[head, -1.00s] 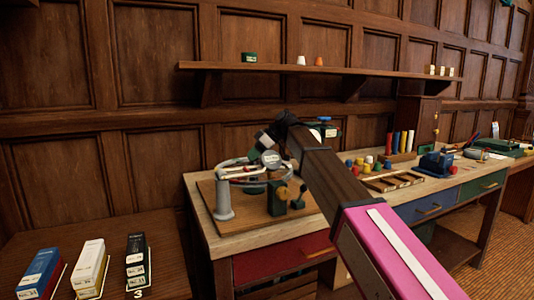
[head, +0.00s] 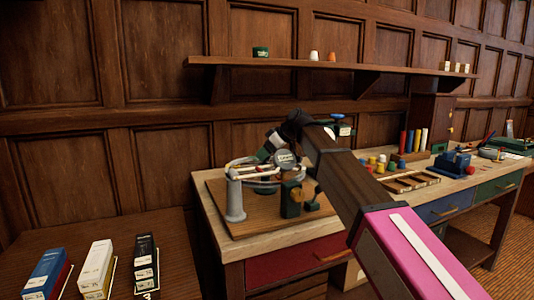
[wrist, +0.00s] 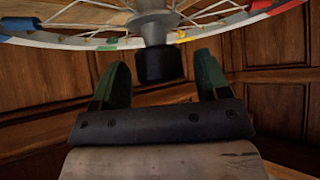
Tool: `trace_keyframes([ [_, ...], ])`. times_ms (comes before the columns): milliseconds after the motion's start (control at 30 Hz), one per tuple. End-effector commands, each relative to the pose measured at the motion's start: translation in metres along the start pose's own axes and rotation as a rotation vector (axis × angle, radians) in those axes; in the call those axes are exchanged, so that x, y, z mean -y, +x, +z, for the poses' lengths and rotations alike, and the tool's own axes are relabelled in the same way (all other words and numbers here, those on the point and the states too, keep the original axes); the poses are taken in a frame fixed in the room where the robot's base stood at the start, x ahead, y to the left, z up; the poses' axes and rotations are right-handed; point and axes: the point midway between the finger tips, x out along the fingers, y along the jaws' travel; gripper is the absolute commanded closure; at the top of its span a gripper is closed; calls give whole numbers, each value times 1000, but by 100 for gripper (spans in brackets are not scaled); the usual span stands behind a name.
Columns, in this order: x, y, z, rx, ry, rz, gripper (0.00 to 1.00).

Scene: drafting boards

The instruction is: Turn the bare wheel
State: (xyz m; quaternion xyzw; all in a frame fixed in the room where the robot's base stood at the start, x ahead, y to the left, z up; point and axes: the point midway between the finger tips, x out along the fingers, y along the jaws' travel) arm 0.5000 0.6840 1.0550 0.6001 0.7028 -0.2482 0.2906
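A spoked wheel (head: 252,170) lies roughly flat above a wooden base board (head: 215,195), beside a grey post (head: 235,200). In the wrist view its pale rim (wrist: 70,42) crosses the top, with blue, green, yellow and red marks. Its grey hub (wrist: 153,28) ends in a dark block (wrist: 161,66). My gripper (wrist: 160,60) is open, its two green fingers spread on either side of that block in the picture. I cannot tell whether they touch it. In the head view my gripper is at the wheel, partly hidden by my arm.
A green block with a tan knob (head: 291,200) stands on the board near the wheel. A round labelled disc (head: 287,160) is close by. Coloured pegs and a tray (head: 408,182) are to the right. Boxes (head: 97,268) stand at lower left.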

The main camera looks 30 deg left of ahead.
Motion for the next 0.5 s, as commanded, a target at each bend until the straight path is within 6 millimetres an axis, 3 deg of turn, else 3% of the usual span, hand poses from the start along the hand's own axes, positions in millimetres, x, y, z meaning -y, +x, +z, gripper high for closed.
trace_keyframes([
  [267, 0, -3, 0, 1, 0, 1, 31],
  [500, -1, -35, 1, 0, 1, 3, 31],
])
